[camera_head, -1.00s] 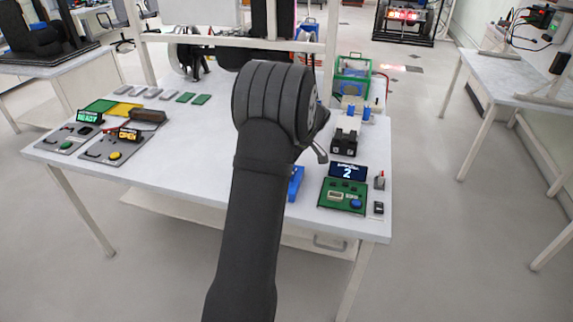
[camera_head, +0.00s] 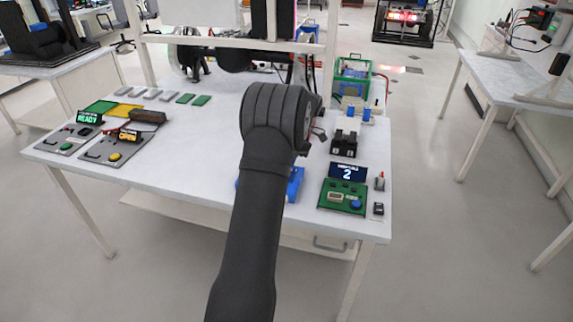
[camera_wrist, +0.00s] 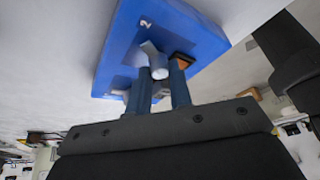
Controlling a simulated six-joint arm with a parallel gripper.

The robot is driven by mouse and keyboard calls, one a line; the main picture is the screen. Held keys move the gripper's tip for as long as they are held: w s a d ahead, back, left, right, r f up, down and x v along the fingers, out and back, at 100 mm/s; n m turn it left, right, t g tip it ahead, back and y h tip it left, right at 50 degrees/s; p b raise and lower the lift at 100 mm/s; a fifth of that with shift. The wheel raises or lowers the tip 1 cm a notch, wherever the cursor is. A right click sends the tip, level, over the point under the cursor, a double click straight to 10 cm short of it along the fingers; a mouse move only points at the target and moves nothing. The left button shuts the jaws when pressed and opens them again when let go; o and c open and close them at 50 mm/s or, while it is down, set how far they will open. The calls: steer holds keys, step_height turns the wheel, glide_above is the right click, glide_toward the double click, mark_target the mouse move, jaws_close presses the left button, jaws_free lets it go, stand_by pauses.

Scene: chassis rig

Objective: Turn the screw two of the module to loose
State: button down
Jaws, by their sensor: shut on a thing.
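The blue module (camera_wrist: 205,40) fills the upper middle of the wrist view, with a white "2" (camera_wrist: 145,23) printed on it. The grey winged head of screw two (camera_wrist: 152,54) stands out from the module below that mark. My gripper (camera_wrist: 160,74) is shut on this head, one dark blue finger on each side. An orange-brown patch (camera_wrist: 183,59) shows beside it. Another grey part, partly hidden, shows by the left finger. In the head view the module (camera_head: 295,184) lies on the table, mostly hidden behind my arm. The fingers are hidden there.
A green panel (camera_head: 333,203) with a screen reading "2" (camera_head: 347,172) stands right of the module. A black block (camera_head: 344,143) is behind it. Control panels (camera_head: 108,156) and coloured plates lie at the left. The table's middle left is clear.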

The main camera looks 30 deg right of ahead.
steer(key=n+g, duration=0.1)
steer(key=n, duration=0.2)
steer(key=n+g, duration=0.1)
steer(key=n, duration=0.2)
steer(key=shift+w+h, duration=0.15)
steer(key=shift+h, duration=0.25)
stand_by(0.3)
steer(key=c, duration=1.3)
jaws_free()
steer(key=v, duration=1.2)
steer(key=shift+w, duration=0.2)
steer(key=shift+a, duration=0.15)
steer(key=shift+f, duration=0.15)
